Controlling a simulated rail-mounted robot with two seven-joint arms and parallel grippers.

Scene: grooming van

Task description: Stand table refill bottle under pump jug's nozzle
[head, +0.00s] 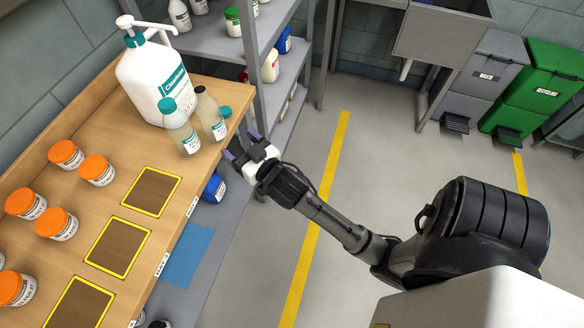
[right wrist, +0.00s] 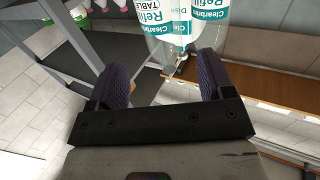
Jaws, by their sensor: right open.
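The white pump jug (head: 158,84) with a teal label stands at the far end of the wooden counter, its nozzle (head: 164,29) reaching right. Two clear refill bottles stand upright in front of it: one with a teal cap (head: 181,129), the other with a dark top (head: 210,116). In the right wrist view, label text reading "Refill" and "TABLE" shows on a bottle (right wrist: 149,12). I cannot tell which bottle in the head view that is. My right gripper (head: 244,146) is open and empty, just right of the bottles and apart from them; its fingers show in the wrist view (right wrist: 162,80).
A small teal cap (head: 225,112) shows beside the bottles. Several orange-lidded jars (head: 97,170) and yellow-edged squares (head: 151,192) occupy the counter. A grey metal shelf (head: 250,50) with containers stands behind.

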